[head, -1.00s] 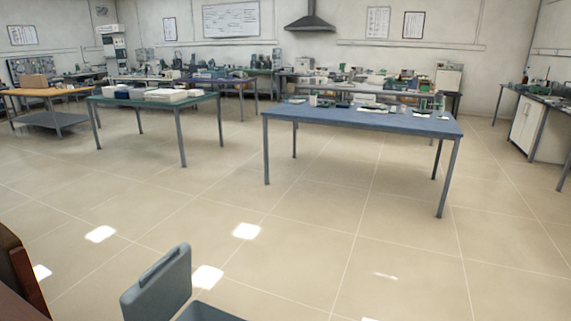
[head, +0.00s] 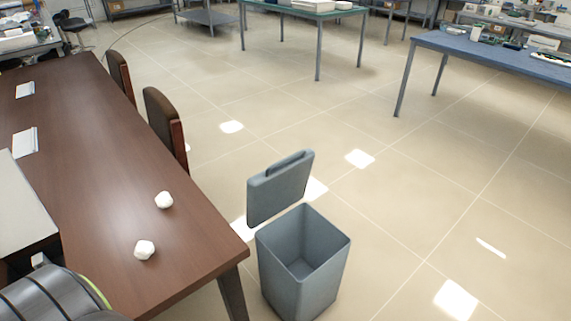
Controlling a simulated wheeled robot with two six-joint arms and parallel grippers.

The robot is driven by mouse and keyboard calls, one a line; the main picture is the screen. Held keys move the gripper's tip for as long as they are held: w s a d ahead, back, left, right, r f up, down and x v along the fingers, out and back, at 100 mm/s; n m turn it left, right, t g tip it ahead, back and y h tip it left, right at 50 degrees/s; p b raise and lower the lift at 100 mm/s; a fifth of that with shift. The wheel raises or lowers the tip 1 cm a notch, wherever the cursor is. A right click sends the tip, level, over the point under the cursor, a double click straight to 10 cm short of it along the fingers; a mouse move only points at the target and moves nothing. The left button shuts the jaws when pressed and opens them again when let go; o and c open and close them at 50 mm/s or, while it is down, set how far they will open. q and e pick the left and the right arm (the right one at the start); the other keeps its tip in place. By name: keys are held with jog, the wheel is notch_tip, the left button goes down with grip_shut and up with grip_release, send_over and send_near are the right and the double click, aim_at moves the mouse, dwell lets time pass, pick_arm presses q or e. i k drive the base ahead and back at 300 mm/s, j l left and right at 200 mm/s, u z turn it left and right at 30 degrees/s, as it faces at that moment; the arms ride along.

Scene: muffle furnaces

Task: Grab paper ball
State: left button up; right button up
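Two white crumpled paper balls lie on the brown wooden table in the head view. One paper ball (head: 163,200) is farther back. The other paper ball (head: 145,249) is nearer, a little to the left, close to the table's near end. The two are apart, with bare tabletop around them. Neither of my grippers shows in this view, so I cannot see their state.
The brown table (head: 90,165) fills the left side, with chairs (head: 163,125) along its right edge. A grey bin (head: 303,270) with its lid raised stands on the floor just right of the table. Open floor lies beyond, then green and blue tables.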

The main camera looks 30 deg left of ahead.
aim_at(144, 250)
jog(key=u, duration=2.1)
jog(key=i+l, duration=0.1)
jog(key=l, duration=0.25)
jog(key=i+l+u, duration=0.15)
jog(key=l, duration=0.2)
jog(key=k, duration=0.05)
